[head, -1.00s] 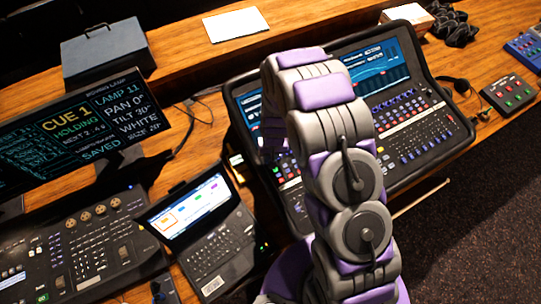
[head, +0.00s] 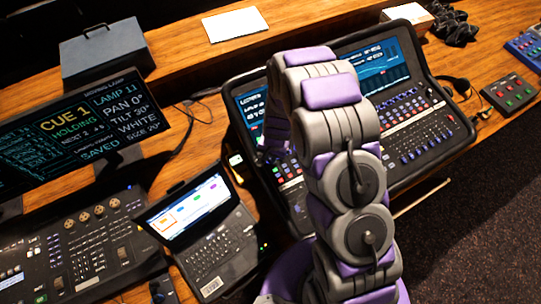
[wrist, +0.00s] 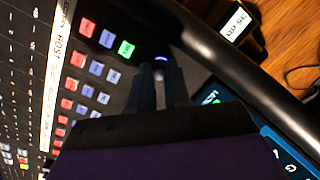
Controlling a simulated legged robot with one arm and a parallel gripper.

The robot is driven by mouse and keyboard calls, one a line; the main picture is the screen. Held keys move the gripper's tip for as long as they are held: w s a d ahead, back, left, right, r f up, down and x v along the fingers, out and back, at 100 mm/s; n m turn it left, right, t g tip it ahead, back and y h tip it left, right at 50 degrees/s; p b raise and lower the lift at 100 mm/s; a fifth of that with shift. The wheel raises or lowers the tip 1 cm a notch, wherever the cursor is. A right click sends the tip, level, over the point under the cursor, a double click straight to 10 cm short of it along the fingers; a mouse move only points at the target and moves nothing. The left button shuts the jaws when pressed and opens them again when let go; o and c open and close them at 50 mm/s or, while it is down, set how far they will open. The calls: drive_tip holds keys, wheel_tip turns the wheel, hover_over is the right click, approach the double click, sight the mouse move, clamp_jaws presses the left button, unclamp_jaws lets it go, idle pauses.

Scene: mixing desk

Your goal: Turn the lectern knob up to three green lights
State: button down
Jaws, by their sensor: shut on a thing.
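The mixing desk (head: 430,150) fills the centre right of the head view, with two lit screens, faders and rows of coloured buttons. My arm covers its middle and hides my gripper there. In the wrist view my gripper (wrist: 161,68) points down at the desk, its two dark fingers close together. They are shut on a small knob (wrist: 161,58), mostly hidden, with a pale blue-white glow at the fingertips. A lit green button (wrist: 125,49) is just left of the fingers, with red and blue buttons beside it. I cannot make out a row of three green lights.
A tablet with keyboard (head: 205,235), a dark console (head: 75,245) and a cue monitor (head: 85,120) stand to the left. A grey box (head: 105,52) and white paper (head: 236,25) lie behind. A small button box (head: 510,94) is at right.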

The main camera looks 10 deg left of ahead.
drive_tip(key=shift+m, duration=0.4)
drive_tip(key=c, duration=1.4)
unclamp_jaws()
drive_tip(key=shift+a, duration=0.15)
drive_tip(key=shift+o, duration=0.2)
drive_tip(key=shift+r, duration=0.1)
wheel_tip(320, 180, up, 17)
drive_tip(key=d, duration=0.2)
drive_tip(key=shift+b, duration=0.4)
